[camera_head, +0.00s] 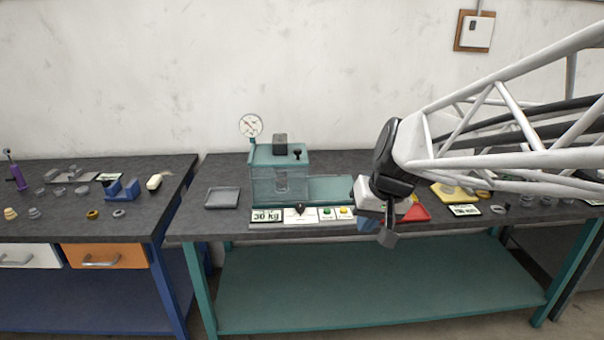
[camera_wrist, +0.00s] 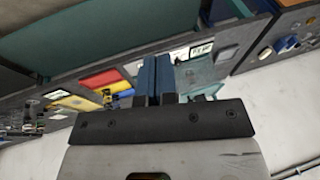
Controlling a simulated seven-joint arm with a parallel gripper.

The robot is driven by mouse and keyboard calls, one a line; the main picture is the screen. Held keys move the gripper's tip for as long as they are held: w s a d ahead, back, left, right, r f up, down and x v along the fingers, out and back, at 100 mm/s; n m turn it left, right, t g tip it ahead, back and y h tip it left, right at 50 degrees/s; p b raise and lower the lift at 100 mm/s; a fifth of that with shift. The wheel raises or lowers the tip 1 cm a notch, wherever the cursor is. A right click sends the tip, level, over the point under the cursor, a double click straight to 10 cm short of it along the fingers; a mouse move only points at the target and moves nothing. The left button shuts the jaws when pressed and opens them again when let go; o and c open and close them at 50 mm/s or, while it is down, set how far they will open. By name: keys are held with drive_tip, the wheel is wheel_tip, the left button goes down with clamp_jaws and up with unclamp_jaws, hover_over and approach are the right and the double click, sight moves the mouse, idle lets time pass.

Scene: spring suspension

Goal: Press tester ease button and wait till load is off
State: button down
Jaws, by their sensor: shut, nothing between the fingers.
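The teal spring tester (camera_head: 280,180) stands on the grey bench top with a clear front chamber and a round gauge above it. A spring-like shape shows faintly in the chamber. Its front panel has a display (camera_head: 266,215) that appears to read 30 kg, a black knob (camera_head: 300,209), a green button (camera_head: 326,211) and a yellow button (camera_head: 345,211). The button labels are too small to read. My gripper (camera_head: 368,222) is right of the panel, apart from the buttons. In the wrist view its blue fingers (camera_wrist: 153,78) are together and empty.
A grey tray (camera_head: 222,198) lies left of the tester. A red tray (camera_head: 418,212) and a yellow tray (camera_head: 455,192) lie to the right, partly behind my arm. A second bench (camera_head: 75,220) with small parts stands at the left. The space before the panel is clear.

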drive_tip(key=w+y, duration=0.1)
drive_tip(key=w, duration=1.1)
drive_tip(key=m+t+y, duration=0.2)
drive_tip(key=t, duration=0.2)
hover_over(345, 208)
wheel_tip(345, 208, down, 14)
drive_tip(key=f, duration=0.1)
drive_tip(key=shift+s+r, duration=0.1)
drive_tip(key=shift+r, duration=0.15)
drive_tip(key=shift+f, duration=0.1)
drive_tip(key=shift+f, duration=4.3)
